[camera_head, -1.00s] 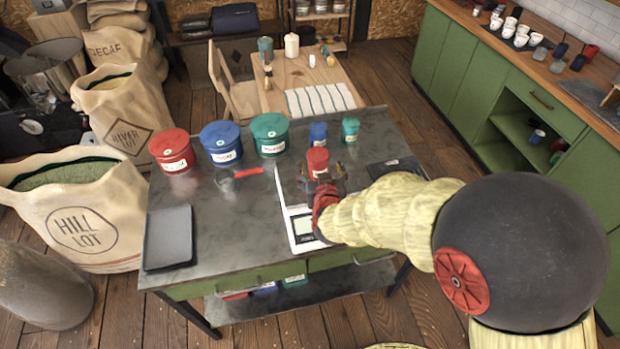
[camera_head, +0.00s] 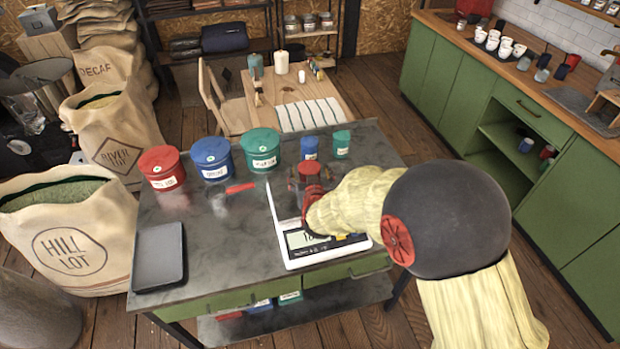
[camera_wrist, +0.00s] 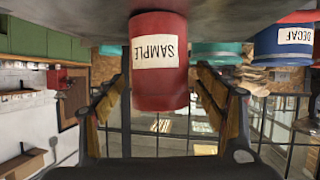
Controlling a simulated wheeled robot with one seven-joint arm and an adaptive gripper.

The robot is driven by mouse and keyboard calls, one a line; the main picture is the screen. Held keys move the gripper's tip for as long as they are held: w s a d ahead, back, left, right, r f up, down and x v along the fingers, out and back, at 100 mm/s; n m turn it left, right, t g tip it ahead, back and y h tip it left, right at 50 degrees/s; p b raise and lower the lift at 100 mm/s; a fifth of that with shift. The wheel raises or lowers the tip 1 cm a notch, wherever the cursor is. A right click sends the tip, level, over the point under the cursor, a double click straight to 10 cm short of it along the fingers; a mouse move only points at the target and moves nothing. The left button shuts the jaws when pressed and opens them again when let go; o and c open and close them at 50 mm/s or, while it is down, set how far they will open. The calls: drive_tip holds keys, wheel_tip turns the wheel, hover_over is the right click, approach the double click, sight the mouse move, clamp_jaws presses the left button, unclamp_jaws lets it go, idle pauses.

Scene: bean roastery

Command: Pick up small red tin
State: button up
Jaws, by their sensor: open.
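The small red tin (camera_head: 309,169) stands upright on the dark steel worktable, near the back end of the white scale. Whether it touches the scale is hidden by my gripper. In the wrist view, which is upside down, the red tin (camera_wrist: 159,62) carries a white SAMPLE label. My gripper (camera_wrist: 160,88) is open, with one finger on each side of the tin and visible gaps to it. In the head view my gripper (camera_head: 307,188) is low at the tin, coming from the front right.
The white scale (camera_head: 291,262) lies under my wrist. Small blue (camera_head: 310,148) and teal (camera_head: 341,144) tins stand behind. Large red (camera_head: 161,167), blue (camera_head: 211,158) and green (camera_head: 261,150) tins stand left, near a red-handled scoop (camera_head: 239,188). A grey tray (camera_head: 159,257) lies at the left.

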drive_tip(key=shift+c, duration=1.1)
drive_tip(key=c, duration=1.3)
